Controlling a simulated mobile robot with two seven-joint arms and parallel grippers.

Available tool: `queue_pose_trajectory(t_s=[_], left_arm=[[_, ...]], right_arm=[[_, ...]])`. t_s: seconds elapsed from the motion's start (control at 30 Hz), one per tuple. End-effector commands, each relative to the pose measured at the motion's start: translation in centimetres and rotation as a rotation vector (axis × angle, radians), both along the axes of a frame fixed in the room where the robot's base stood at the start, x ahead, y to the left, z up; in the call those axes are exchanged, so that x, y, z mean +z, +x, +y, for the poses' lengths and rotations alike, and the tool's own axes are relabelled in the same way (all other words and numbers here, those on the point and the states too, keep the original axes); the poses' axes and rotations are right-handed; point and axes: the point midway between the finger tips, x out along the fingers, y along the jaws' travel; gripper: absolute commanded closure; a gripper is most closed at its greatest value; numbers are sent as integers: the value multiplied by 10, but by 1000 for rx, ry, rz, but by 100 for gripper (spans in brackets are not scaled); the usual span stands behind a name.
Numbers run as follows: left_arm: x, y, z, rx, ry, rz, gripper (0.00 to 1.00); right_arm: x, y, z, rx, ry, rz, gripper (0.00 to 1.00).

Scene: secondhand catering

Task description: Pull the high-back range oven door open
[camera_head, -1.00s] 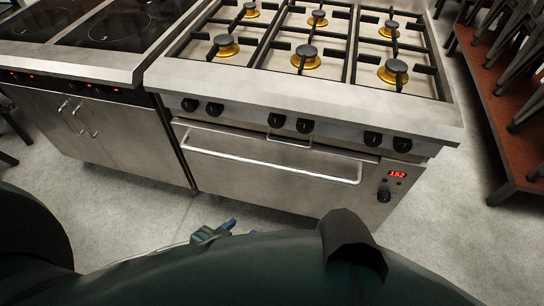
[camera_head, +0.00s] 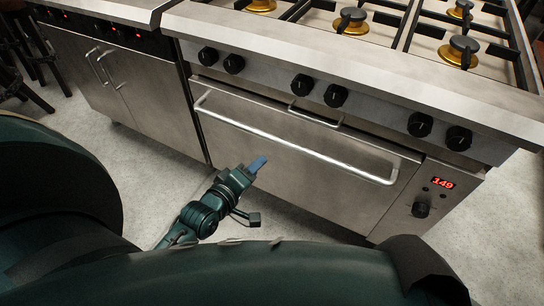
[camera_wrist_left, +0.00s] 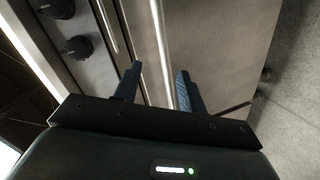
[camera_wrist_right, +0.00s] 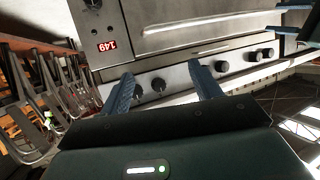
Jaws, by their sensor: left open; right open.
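The oven door (camera_head: 290,165) is a flat steel panel, closed, with a long bar handle (camera_head: 300,142) along its top. The handle also shows in the left wrist view (camera_wrist_left: 160,40), running lengthwise in line with the gap between the fingers. My left gripper (camera_head: 253,172) is open and empty, in front of the door and below the handle in the head view; I cannot tell whether it touches anything. My right gripper (camera_wrist_right: 163,88) is open and empty in its wrist view, facing the range's knobs and control panel. The head view does not show it.
The range has several black knobs (camera_head: 335,95) above the door and a red display (camera_head: 443,183) reading 149. Gas burners (camera_head: 350,20) sit on top. A cabinet unit (camera_head: 150,90) stands at left. Stacked chairs (camera_wrist_right: 45,100) show in the right wrist view. Grey floor lies below.

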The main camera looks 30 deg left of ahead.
Motion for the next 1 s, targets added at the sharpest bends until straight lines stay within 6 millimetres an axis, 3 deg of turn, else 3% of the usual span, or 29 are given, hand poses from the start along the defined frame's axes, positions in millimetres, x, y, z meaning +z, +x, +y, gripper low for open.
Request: queue_pose_trajectory(t_s=[0.03,0.3,0.47,0.8,1.0], left_arm=[[-22,8,9,45,-94,-19,59],[-29,27,33,158,-372,-72,59],[-30,43,33,160,-381,-76,59],[-45,111,30,159,-378,-74,59],[-51,141,29,158,-377,-73,59]], right_arm=[[-18,-1,0,2,7,-18,37],[-18,-2,1,4,21,-62,37],[-20,-1,3,11,15,-62,37],[-41,2,9,44,-27,-56,37],[-51,4,13,63,-49,-57,37]])
